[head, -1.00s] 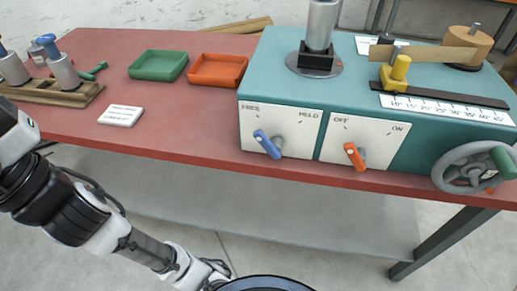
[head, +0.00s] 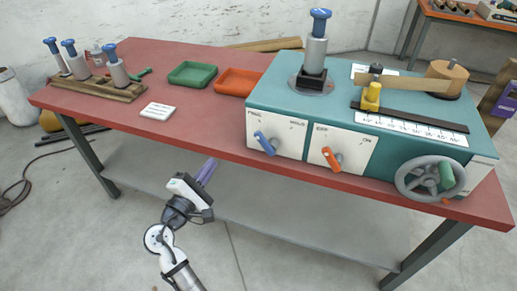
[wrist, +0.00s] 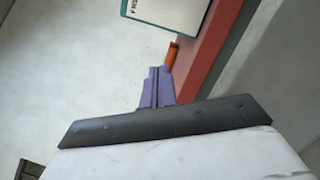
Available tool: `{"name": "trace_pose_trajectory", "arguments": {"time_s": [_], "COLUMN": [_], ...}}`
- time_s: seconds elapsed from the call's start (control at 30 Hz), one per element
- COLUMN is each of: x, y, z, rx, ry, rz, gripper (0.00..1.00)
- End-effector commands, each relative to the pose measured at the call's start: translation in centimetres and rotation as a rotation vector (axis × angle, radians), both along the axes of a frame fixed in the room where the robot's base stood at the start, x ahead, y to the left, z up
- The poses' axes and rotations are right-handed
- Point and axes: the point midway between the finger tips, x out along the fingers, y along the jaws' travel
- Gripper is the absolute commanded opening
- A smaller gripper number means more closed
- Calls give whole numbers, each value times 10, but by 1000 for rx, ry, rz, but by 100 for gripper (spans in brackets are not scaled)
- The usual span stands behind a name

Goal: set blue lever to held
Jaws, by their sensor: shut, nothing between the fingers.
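The blue lever (head: 264,143) is on a white panel on the front of the teal machine, in the head view. The panel reads FREE at left and HELD at right. The lever leans with its upper end to the left, toward FREE. My gripper (head: 208,166) has purple fingers, shut and empty. It is in front of the table's front edge, left of and below the lever, apart from it. In the wrist view the shut fingers (wrist: 158,85) point toward the table edge, and a corner of the white panel (wrist: 170,10) shows at the top. The blue lever is not visible there.
An orange lever (head: 331,157) on an OFF/ON panel is right of the blue one. A handwheel (head: 430,178) is at the machine's right end. The red table's edge (wrist: 208,60) runs close beside the fingers. Green (head: 192,74) and orange (head: 238,82) trays stand left of the machine.

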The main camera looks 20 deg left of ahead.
Motion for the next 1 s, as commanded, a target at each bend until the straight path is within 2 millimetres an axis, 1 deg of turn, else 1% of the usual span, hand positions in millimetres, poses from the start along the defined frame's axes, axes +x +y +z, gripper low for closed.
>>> {"name": "trace_pose_trajectory", "arguments": {"time_s": [0.03,0.1,0.17,0.57,0.67,0.77,1.0], "x": [-2,-4,-5,-4,5,20,70], "y": [-6,-13,-16,-18,-21,-25,-37], "z": [-3,-7,-8,-8,-6,-3,6], "rx": [-41,-79,-99,-104,-104,-103,-103], "ry": [5,8,8,7,6,8,7], "rz": [-35,-71,-89,-96,-98,-99,-99], "gripper": [0,0,0,0,0,0,0]}}
